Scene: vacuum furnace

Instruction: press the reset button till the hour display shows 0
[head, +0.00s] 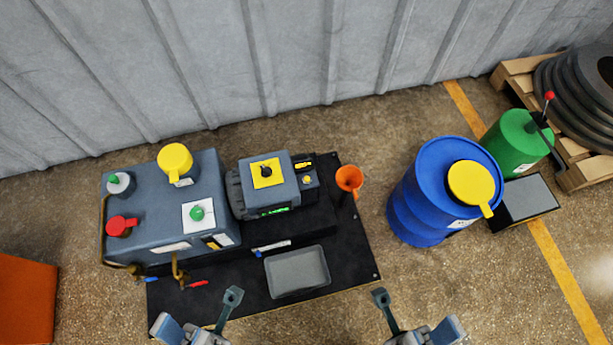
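The machine's motor block (268,182) stands on a black base plate. A small lit green display (274,211) is on its front edge; its digits are too small to read. A black knob on a yellow plate (267,172) sits on top. A small yellow button (307,180) is on the box at its right side. A green knob (197,213) sits on a white plate on the grey tank to the left. I cannot tell which is the reset button. My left gripper (198,311) and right gripper (417,312) are open and empty at the bottom, apart from these controls.
The grey tank (160,200) carries a yellow cap and red knob. A grey tray (297,272) lies on the base plate. An orange funnel (348,180) stands right of the motor. Blue (418,205) and green (514,145) drums stand right. A corrugated wall closes the back.

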